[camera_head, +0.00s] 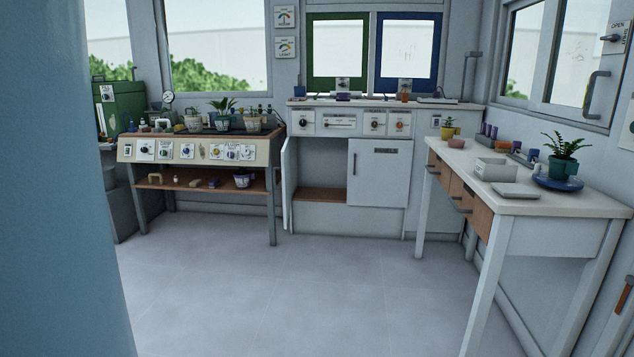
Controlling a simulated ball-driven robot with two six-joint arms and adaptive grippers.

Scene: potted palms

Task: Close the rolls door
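A white cabinet (348,222) stands against the back wall, below the two framed windows. Its left door (288,185) is swung open towards me and seen nearly edge-on; the bay behind it shows a brown bottom shelf (320,194) with nothing clear on it. Its right door (376,175) is shut, with a dark handle at its left edge and a small dark label at the top, too small to read. I cannot tell from lettering which door is the rolls door. Neither of my grippers is in view.
A workbench (194,149) with pots and dials stands left of the cabinet. A blurred blue surface (60,200) fills the left edge. The grey floor (300,290) between is clear.

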